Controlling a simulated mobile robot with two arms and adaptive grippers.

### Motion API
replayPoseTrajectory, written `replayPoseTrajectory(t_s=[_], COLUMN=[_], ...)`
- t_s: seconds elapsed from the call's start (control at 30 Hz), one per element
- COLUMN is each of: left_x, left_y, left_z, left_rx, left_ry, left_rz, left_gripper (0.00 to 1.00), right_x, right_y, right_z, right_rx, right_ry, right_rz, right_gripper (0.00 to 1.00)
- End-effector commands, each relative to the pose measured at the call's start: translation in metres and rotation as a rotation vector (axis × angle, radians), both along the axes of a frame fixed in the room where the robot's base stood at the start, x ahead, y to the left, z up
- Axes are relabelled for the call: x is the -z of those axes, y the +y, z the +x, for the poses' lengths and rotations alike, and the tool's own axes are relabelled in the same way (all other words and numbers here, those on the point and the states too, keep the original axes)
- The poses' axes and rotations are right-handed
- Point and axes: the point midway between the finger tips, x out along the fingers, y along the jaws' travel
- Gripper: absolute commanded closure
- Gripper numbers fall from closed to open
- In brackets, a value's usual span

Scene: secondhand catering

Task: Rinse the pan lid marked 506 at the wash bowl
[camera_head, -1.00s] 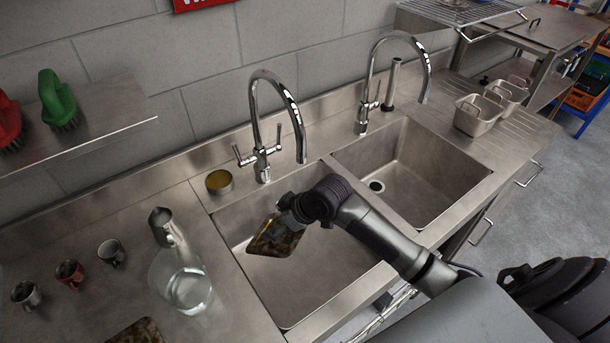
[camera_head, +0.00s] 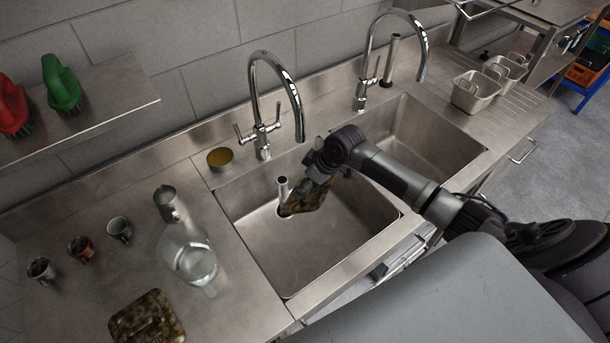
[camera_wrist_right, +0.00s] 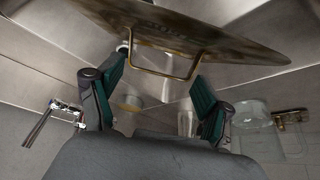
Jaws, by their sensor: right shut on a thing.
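My right gripper (camera_head: 312,173) is over the left sink bowl (camera_head: 300,255), shut on a pan lid (camera_head: 308,197). The lid is mottled brown, dirty-looking and tilted; no number is readable on it. In the right wrist view the fingers (camera_wrist_right: 158,82) sit at the sides of the lid's wire handle, with the lid's broad plate (camera_wrist_right: 215,32) beyond. The lid is beside an upright metal pipe (camera_head: 283,190) in the bowl; I cannot tell if they touch. The left tap's (camera_head: 296,100) spout hangs above and behind the lid. My left gripper is not in view.
A similar stained brown plate (camera_head: 148,318) lies on the left counter, near a glass jug (camera_head: 195,262), a metal pourer (camera_head: 168,204) and small mugs (camera_head: 80,249). A yellow-filled tin (camera_head: 220,158) stands behind the bowl. The right bowl (camera_head: 425,140) looks empty where visible.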

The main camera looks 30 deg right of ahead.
Motion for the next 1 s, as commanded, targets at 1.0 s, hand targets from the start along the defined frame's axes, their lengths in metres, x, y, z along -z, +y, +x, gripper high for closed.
replayPoseTrajectory(t_s=[1.0], left_x=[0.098], left_y=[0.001], left_z=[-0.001], left_rx=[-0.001], left_ry=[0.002], left_rz=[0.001], left_gripper=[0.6], right_x=[0.108], right_y=[0.0], right_z=[0.0], right_rx=[0.0], right_ry=[-0.001], right_rz=[0.0], right_gripper=[0.63])
